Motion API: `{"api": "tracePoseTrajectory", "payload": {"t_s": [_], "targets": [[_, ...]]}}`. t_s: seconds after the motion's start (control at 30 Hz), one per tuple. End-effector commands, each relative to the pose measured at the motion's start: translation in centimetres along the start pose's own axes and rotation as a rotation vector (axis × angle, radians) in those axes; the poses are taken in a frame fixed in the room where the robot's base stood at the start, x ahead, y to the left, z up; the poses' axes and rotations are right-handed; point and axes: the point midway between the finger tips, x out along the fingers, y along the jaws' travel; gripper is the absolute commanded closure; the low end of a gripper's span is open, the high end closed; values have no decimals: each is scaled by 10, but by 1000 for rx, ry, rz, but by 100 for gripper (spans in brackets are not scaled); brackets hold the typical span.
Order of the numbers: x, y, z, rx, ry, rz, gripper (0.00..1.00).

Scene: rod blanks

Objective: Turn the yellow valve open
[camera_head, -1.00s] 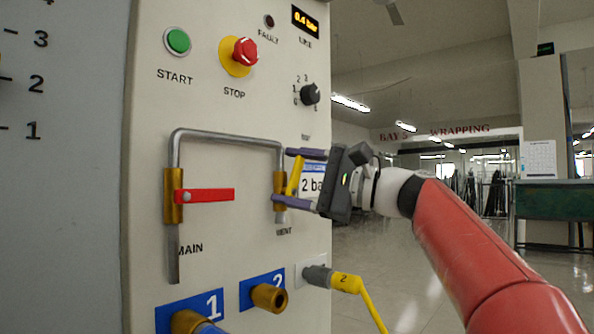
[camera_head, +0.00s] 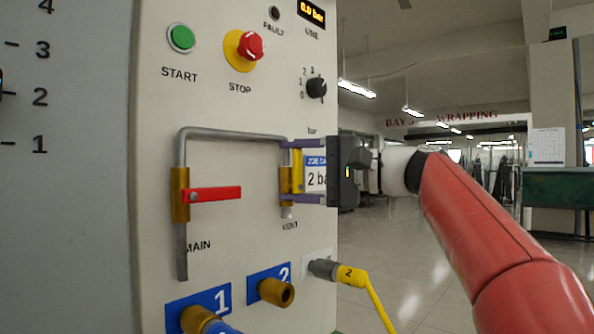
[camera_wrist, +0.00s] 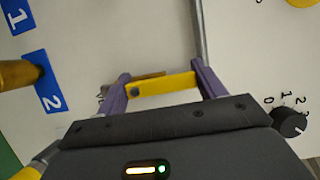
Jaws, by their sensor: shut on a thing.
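The yellow valve handle (camera_head: 298,170) is on the brass VENT valve body (camera_head: 285,181), at the right leg of the grey pipe. The handle stands upright, roughly in line with that leg. My gripper (camera_head: 288,171) reaches in from the right, with one purple finger at the handle's top end and one at its bottom end. In the wrist view the yellow handle (camera_wrist: 160,87) spans between the two fingers of my gripper (camera_wrist: 160,74), which is shut on it. The fingers hide part of the valve.
The red MAIN handle (camera_head: 214,194) lies crosswise to the left pipe leg. The display (camera_head: 312,12) reads about 0.0 bar. A black knob (camera_head: 316,87) is above my gripper; hose fittings and a yellow-cabled plug (camera_head: 340,273) are below. Open floor lies right of the panel.

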Motion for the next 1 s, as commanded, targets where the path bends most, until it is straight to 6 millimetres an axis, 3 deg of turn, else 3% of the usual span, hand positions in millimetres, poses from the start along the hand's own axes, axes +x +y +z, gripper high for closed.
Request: {"api": "tracePoseTrajectory", "payload": {"t_s": [0.23, 0.27, 0.4, 0.73, 1.0], "targets": [[0, 2, 0, -2, -2, 5, 54], [0, 2, 0, -2, -2, 4, 27], [0, 1, 0, -1, -1, 3, 9], [-4, 1, 0, -1, 2, 2, 9], [-46, 1, -1, -1, 5, 2, 9]]}}
